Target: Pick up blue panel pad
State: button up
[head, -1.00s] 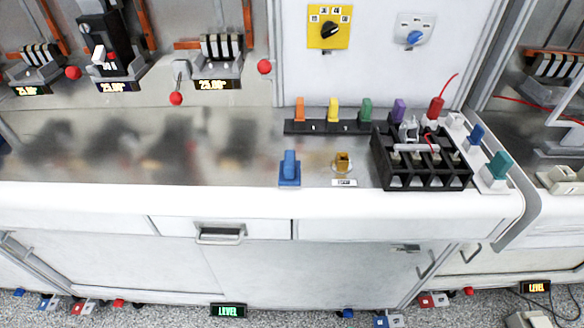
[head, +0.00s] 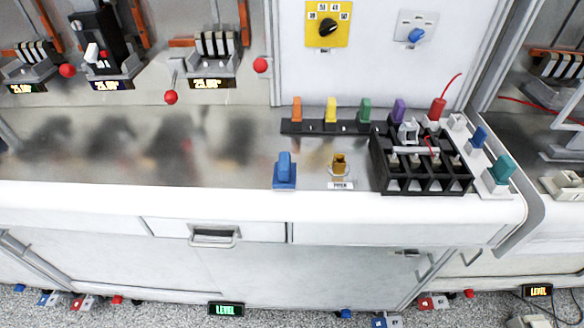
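A blue pad (head: 285,171) stands upright on the steel counter near its front edge, left of a brass-coloured piece (head: 340,165) with a small label. It looks like a block on a wider blue base. Another, smaller blue block (head: 479,136) stands at the right on a white strip, behind a teal block (head: 499,170). The pictures do not show which blue piece is called the panel pad. My gripper is not in view.
A black rack (head: 425,185) with slots stands right of the brass piece. Behind, a dark strip (head: 350,128) holds orange, yellow and green blocks. The counter (head: 230,170) left of the blue pad is clear. Breaker units (head: 215,65) line the back panel.

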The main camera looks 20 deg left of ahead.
aim_at(283, 178)
jog(key=k, duration=1.25)
jog(key=u, duration=0.3)
jog(key=i, duration=1)
